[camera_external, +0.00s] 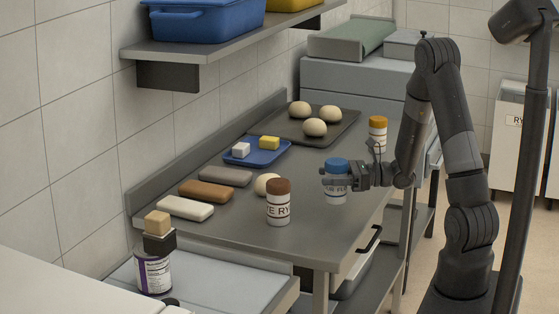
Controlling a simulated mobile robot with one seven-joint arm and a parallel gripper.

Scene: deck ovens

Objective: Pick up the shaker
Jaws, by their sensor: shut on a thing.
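A white shaker with a blue lid (337,166) stands upright near the right edge of the grey steel table. My gripper (334,182) reaches in from the right and is shut on this shaker around its body, below the lid. I cannot tell whether its base touches the table. A second shaker with a brown lid (278,205) stands to its left, nearer the camera, with lettering on its label. A third shaker with a yellow-orange lid (378,128) stands farther back, close behind my arm, which partly hides it.
A dark tray (265,130) with dough balls and a blue tray (234,158) with two small blocks lie farther back. Several loaf-shaped pieces (207,191) line the wall side. A dough ball (266,184) sits behind the brown-lidded shaker. A shelf (215,47) overhangs the back left.

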